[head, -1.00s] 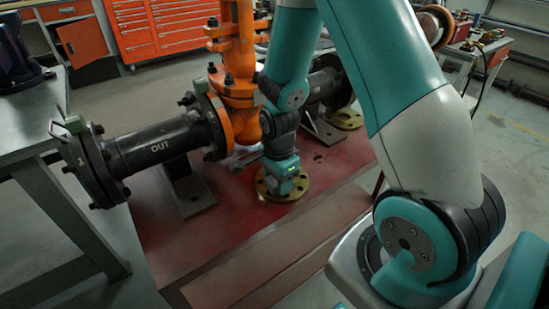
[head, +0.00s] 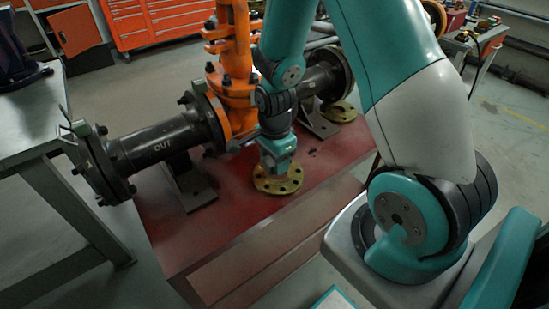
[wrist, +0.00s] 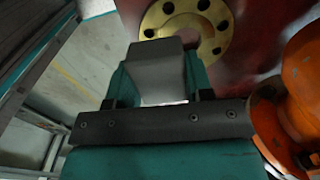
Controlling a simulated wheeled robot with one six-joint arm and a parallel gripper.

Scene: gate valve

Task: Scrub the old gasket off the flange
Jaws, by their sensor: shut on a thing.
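A gold flange (head: 278,182) with several bolt holes lies flat on the red base. In the wrist view the flange (wrist: 215,40) shows at the top, with a pale ring around its dark centre; I cannot tell whether this is gasket residue. My gripper (head: 279,165) is over the flange's back edge in the head view. In the wrist view my gripper (wrist: 157,80) is shut on a grey block-shaped tool (wrist: 157,62). The tool's far end overlaps the flange's near edge in that view. Whether they touch I cannot tell. The tool's underside is hidden.
The orange valve (head: 234,75) stands close behind and left of my gripper. A black pipe marked OUT (head: 160,148) runs left from it. A second gold flange (head: 340,111) sits behind right. A grey workbench (head: 35,115) is at left. The red base (head: 215,235) is clear in front.

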